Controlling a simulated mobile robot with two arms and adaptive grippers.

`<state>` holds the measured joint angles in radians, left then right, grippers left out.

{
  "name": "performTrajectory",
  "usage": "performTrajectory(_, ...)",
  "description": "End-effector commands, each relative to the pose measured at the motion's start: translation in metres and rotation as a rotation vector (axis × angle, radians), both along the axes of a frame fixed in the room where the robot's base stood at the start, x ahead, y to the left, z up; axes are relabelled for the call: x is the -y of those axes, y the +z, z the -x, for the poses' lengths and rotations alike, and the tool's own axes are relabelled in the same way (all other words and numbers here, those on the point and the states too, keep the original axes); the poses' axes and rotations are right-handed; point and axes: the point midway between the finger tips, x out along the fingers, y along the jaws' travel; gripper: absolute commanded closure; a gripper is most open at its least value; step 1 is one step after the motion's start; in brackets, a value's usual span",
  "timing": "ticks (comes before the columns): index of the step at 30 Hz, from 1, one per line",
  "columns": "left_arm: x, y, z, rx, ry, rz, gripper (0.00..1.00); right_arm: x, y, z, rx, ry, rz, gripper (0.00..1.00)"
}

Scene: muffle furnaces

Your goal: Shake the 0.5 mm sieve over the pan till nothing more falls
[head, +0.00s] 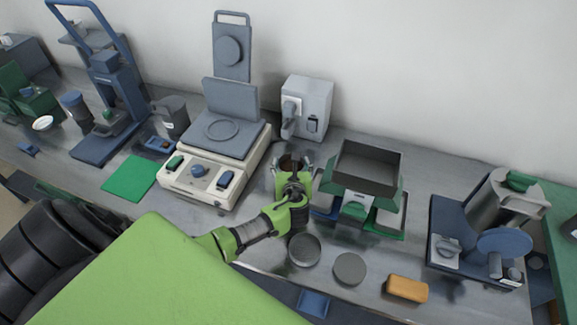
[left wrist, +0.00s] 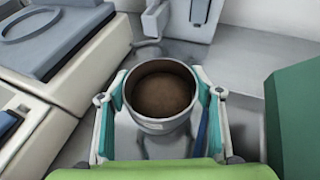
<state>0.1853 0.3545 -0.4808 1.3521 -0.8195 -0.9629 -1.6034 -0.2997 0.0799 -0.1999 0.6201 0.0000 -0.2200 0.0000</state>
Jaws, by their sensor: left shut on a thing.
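My left gripper (head: 291,172) reaches in over the bench and is shut on a round grey vessel (head: 290,161). In the left wrist view, the fingers (left wrist: 160,100) stand on both sides of this vessel (left wrist: 152,126), which is upright with brown material inside. It may be the 0.5 mm sieve, but no mesh or label shows. A shallow round grey dish (head: 304,250) lies on the bench in front of the gripper, with a flat grey disc (head: 350,269) to its right. Either could belong to the pan; I cannot tell. My right gripper is not in view.
A hotplate-like device (head: 210,160) stands left, a grey box (head: 307,105) behind. A square hopper on a green stand (head: 366,170) is close on the right. An orange block (head: 407,288) and a blue machine (head: 480,240) stand farther right. A green mat (head: 130,178) lies left.

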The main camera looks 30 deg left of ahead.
Motion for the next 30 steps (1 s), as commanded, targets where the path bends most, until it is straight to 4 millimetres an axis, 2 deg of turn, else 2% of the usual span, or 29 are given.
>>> performTrajectory(7, -0.001, 0.001, 0.0, 0.001, 0.0, 0.0, 0.75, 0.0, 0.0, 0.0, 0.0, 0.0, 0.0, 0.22)
performTrajectory(14, -0.025, 0.001, 0.0, 0.0, 0.001, -0.002, 0.75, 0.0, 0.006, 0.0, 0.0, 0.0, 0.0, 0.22)
performTrajectory(21, -0.002, 0.001, -0.001, 0.001, -0.001, 0.003, 0.75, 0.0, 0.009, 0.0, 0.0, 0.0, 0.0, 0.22)
performTrajectory(23, -0.001, 0.001, 0.0, 0.001, 0.0, 0.0, 0.75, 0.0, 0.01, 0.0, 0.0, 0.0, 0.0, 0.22)
performTrajectory(30, -0.025, 0.001, 0.0, 0.0, 0.001, -0.002, 0.75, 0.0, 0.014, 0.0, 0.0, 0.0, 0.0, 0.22)
